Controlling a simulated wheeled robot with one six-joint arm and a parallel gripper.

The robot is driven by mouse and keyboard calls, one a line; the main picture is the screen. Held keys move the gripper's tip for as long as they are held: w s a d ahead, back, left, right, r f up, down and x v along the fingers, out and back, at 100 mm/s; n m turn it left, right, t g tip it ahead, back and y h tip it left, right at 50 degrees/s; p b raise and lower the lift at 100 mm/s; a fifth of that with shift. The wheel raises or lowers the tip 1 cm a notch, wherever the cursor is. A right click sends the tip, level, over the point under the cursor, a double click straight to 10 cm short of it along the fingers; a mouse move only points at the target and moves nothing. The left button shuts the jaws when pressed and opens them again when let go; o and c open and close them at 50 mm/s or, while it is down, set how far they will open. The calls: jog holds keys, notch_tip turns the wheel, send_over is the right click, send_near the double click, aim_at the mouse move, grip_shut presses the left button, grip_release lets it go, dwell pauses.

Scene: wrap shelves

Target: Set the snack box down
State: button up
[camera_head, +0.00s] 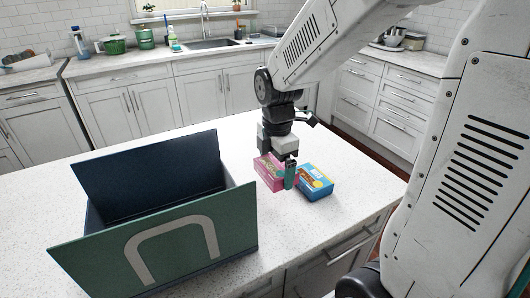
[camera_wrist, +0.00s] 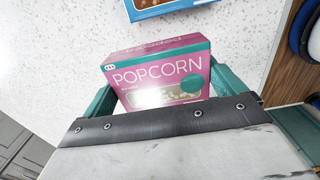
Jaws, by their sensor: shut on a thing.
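A pink popcorn box (camera_head: 268,172) is between the fingers of my gripper (camera_head: 284,168), low over the white speckled island counter (camera_head: 225,149). In the wrist view the pink box (camera_wrist: 160,74) shows its POPCORN label, with a teal finger of my gripper (camera_wrist: 167,90) on each side. My gripper is shut on it. I cannot tell whether its underside touches the counter. A blue snack box (camera_head: 315,181) lies flat just to its right; its edge shows at the top of the wrist view (camera_wrist: 165,8).
A large open teal bin (camera_head: 85,252) with a pale handle shape stands on the left of the counter. Free counter lies between the bin and the boxes. The sink (camera_head: 212,44) and back cabinets are beyond.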

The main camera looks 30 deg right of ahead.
jog(key=w+d, duration=0.3)
jog(key=w+d+f, duration=0.1)
jog(key=w+d, duration=0.2)
jog(key=w, duration=0.1)
jog(key=w+d, duration=0.3)
jog(key=shift+w+d+f, duration=0.2)
jog(key=shift+w+d, duration=0.05)
jog(key=shift+w, duration=0.1)
jog(key=shift+f, duration=1.75)
jog(key=shift+f, duration=0.1)
jog(key=o, duration=0.6)
jog(key=shift+o, duration=0.2)
